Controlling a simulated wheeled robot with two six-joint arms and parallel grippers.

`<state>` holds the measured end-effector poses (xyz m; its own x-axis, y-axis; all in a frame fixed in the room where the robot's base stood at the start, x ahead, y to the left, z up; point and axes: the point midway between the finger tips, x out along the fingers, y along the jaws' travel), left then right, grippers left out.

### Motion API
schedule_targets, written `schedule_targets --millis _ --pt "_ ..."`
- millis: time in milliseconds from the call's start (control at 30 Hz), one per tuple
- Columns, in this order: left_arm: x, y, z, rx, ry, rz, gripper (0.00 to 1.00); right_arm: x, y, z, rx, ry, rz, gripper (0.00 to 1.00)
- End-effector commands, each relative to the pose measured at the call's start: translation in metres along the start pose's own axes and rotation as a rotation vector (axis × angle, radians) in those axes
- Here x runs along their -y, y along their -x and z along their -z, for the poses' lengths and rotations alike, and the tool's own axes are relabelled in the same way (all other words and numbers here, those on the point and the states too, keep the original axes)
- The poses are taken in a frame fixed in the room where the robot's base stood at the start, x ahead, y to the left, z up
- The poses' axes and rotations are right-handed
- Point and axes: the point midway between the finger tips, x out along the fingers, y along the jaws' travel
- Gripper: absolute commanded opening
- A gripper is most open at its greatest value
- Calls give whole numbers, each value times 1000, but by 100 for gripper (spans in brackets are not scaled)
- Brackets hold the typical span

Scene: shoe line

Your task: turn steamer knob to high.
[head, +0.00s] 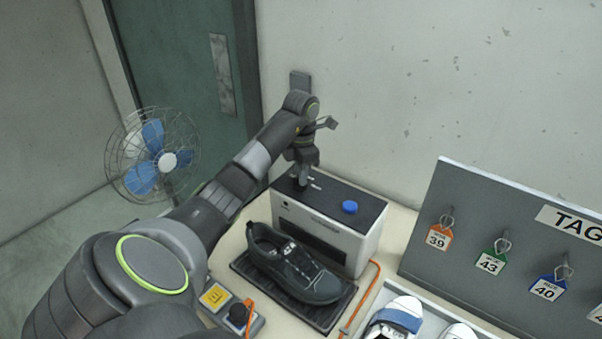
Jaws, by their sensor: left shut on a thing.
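The steamer (310,215) is a white box with a dark top, standing at the back of the table against the wall. A round blue cap (349,207) sits on the right part of its top. My left gripper (303,181) points down onto the left part of the top and is shut on the knob there. The knob is mostly hidden by the fingers, and its setting cannot be read. Small pale marks show on the top just right of the fingers. My right gripper is not in view.
A black shoe (295,268) lies on a dark ribbed mat (322,318) in front of the steamer. A control box (215,297) with a yellow button, an orange cable (362,300), a tray with white shoes (398,318) and a tag board (480,215) stand nearby.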

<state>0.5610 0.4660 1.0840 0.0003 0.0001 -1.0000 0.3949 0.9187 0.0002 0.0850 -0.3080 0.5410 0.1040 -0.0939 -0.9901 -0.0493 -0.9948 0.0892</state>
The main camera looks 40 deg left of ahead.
Motion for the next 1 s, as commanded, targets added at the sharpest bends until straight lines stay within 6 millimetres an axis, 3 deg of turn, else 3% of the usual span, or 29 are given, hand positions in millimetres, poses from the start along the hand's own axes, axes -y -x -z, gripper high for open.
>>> schedule_targets --millis 500,1000 --pt "2 0 0 0 -414 0 0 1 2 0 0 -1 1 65" --pt "2 0 1 0 -546 0 0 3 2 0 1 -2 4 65"
